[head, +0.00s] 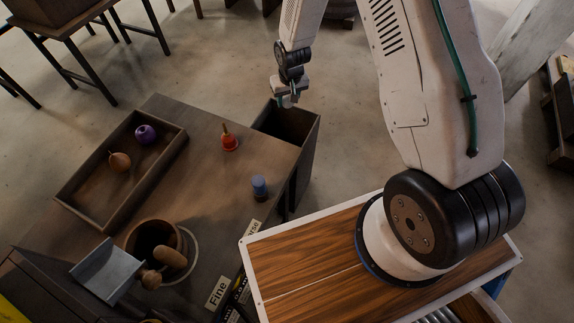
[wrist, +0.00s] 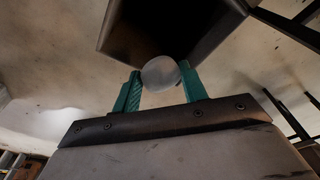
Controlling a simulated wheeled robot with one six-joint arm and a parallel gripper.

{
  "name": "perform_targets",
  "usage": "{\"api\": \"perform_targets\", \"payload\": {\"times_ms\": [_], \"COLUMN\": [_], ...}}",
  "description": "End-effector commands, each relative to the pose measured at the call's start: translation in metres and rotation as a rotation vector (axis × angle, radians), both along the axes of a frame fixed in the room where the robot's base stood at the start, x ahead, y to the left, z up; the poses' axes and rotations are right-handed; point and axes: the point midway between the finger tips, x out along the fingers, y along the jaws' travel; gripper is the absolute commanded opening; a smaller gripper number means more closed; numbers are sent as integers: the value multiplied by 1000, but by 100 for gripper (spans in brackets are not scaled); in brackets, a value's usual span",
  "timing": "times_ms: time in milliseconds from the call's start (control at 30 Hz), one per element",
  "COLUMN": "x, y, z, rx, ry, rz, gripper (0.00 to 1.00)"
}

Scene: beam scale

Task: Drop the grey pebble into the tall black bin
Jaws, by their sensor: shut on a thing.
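In the wrist view the grey pebble (wrist: 160,73) is a pale rounded lump between the two teal fingertips of my gripper (wrist: 160,80). The dark square mouth of the black bin (wrist: 165,30) lies just beyond the pebble there. In the head view the pebble is mostly hidden by the fingers, and the bin stands on the floor beside the table's right edge.
The brown table (head: 200,185) holds a wooden tray (head: 75,190) with a purple object (head: 145,133) and a tan one (head: 119,161). A red-orange piece (head: 229,142), a blue cylinder (head: 260,187) and a wooden pot (head: 140,238) stand on it. A "Fine" label (head: 216,294) lies near the front edge.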

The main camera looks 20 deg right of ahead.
Motion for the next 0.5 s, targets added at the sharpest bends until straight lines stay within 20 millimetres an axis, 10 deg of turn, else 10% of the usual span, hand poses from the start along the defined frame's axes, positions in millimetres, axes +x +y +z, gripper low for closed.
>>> {"api": "perform_targets", "payload": {"times_ms": [500], "x": [-1], "y": [0], "z": [-51], "rx": [-1], "ry": [2], "rz": [-2], "gripper": [18]}}
